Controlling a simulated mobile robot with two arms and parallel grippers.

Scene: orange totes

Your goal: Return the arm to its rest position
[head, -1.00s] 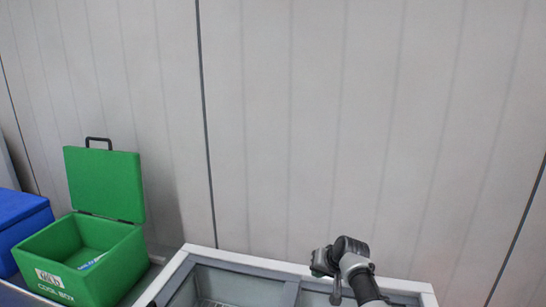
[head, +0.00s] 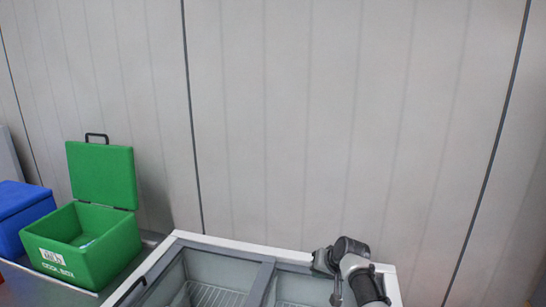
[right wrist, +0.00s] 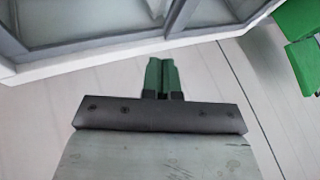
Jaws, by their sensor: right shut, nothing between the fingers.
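My right gripper (right wrist: 163,76) shows in the right wrist view with its two green fingers shut together and nothing between them. It is close to the white rim of the freezer, over the pale wall side. In the head view my right arm rises at the lower right, over the right part of the freezer (head: 240,248), and the fingertips there are hard to make out. My left gripper is not in view.
An open green cool box (head: 100,258) with its lid up stands left of the freezer. A blue box (head: 20,212) stands further left. The freezer has glass panels and wire baskets inside. A pale panelled wall (head: 300,120) rises behind.

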